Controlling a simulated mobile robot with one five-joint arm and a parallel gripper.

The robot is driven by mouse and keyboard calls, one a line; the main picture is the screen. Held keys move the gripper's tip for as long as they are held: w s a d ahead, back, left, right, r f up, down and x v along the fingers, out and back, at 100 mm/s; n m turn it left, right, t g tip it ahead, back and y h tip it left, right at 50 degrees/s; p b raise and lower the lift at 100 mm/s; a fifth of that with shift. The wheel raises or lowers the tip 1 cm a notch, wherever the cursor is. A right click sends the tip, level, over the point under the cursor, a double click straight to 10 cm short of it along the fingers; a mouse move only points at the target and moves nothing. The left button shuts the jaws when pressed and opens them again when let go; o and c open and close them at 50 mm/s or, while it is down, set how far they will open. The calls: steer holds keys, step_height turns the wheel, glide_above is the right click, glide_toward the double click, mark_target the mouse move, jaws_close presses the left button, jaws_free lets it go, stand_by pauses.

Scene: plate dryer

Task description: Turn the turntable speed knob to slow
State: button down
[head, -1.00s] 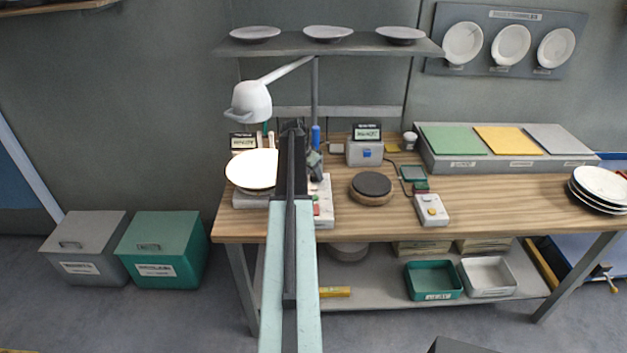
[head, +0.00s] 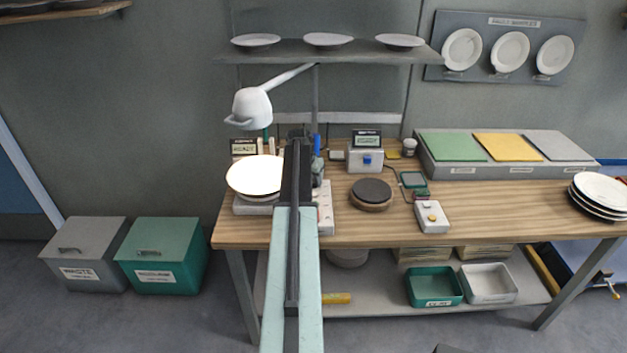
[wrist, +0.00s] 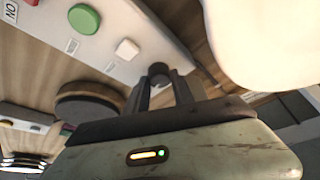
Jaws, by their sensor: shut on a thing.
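The turntable speed knob (wrist: 160,72), small, dark and round, stands on a pale control panel (wrist: 115,35) in the wrist view. My gripper (wrist: 160,88) is shut on the knob, one finger on each side. Which setting the knob points to cannot be read. In the head view, the turntable unit carries a brightly lit white plate (head: 255,175), and the panel (head: 326,207) shows at its right. My arm hides the knob and gripper there. The plate also shows at the upper right of the wrist view (wrist: 265,40).
The panel also bears a green round button (wrist: 84,18) and a white square button (wrist: 127,49). A lamp (head: 252,106) hangs above the plate. A dark round pad (head: 372,190) and a small button box (head: 432,217) sit to the right.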

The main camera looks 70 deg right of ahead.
steer(key=n+t, duration=0.1)
steer(key=n, duration=0.3)
steer(key=shift+s+t, duration=0.15)
steer(key=shift+t, duration=0.25)
steer(key=n+t, duration=0.1)
steer(key=n, duration=0.3)
steer(key=shift+s+d+y, duration=0.1)
steer(key=shift+y, duration=0.2)
steer(key=n+t, duration=0.1)
steer(key=n, duration=0.2)
steer(key=shift+d+n+y, duration=0.1)
steer(key=shift+n+y, duration=0.2)
steer(key=shift+y, duration=0.1)
steer(key=shift+n+t+y, duration=0.6)
steer(key=shift+n, duration=1.2)
steer(key=c, duration=1.1)
jaws_free()
steer(key=shift+s, duration=0.1)
steer(key=shift+r, duration=0.15)
